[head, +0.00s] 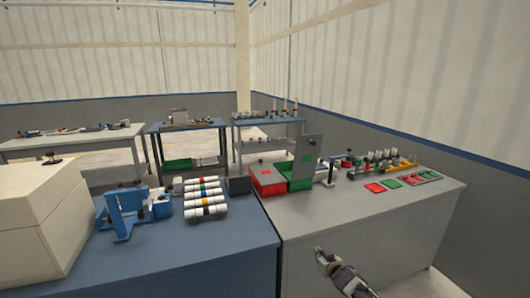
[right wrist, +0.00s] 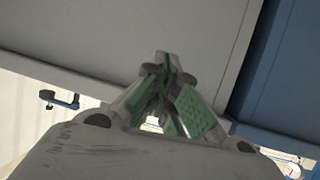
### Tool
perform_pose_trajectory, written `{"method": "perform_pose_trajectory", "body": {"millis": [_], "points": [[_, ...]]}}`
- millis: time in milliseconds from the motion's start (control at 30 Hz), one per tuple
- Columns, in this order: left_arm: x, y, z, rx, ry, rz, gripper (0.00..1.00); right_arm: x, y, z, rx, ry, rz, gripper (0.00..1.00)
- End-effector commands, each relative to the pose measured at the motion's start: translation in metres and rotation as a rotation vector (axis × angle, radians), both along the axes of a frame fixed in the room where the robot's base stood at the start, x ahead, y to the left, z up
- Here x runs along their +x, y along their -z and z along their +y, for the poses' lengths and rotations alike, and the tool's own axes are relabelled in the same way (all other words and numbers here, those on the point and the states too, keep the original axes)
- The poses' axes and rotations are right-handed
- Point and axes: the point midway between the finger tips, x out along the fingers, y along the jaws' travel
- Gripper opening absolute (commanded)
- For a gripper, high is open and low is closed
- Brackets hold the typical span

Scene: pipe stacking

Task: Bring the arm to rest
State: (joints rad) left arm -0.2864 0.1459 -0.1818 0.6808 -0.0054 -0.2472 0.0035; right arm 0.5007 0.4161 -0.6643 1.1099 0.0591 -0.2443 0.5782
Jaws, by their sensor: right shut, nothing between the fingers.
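My right gripper (head: 322,256) shows at the bottom of the head view, in front of the grey bench and low against its front side. In the right wrist view its two fingers (right wrist: 165,62) with green pads meet at the tips, and nothing is between them. My left gripper is not in view. Several white pipes (head: 204,199) with coloured bands lie side by side on the blue bench (head: 180,262).
The grey bench (head: 330,220) carries a red bin (head: 267,180), a green bin (head: 297,172), and red and green plates (head: 392,182). A blue fixture (head: 122,213) and a large beige box (head: 40,220) stand on the blue bench. The grey bench's front area is clear.

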Motion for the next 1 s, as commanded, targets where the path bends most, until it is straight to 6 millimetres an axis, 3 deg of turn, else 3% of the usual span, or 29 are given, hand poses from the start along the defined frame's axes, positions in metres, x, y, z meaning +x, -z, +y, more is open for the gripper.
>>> {"method": "perform_pose_trajectory", "body": {"millis": [100, 267, 567, 1000], "points": [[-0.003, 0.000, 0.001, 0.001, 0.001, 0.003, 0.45, -0.024, 0.046, -0.012, -0.018, 0.019, 0.060, 0.00], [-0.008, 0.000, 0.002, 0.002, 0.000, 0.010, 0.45, -0.060, 0.103, -0.027, -0.048, 0.041, 0.137, 0.00], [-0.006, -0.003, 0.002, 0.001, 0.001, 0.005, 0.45, -0.142, 0.203, -0.051, -0.100, 0.069, 0.287, 0.00], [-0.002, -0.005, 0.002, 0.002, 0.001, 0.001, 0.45, -0.290, 0.324, -0.077, -0.168, 0.089, 0.512, 0.00]]}}
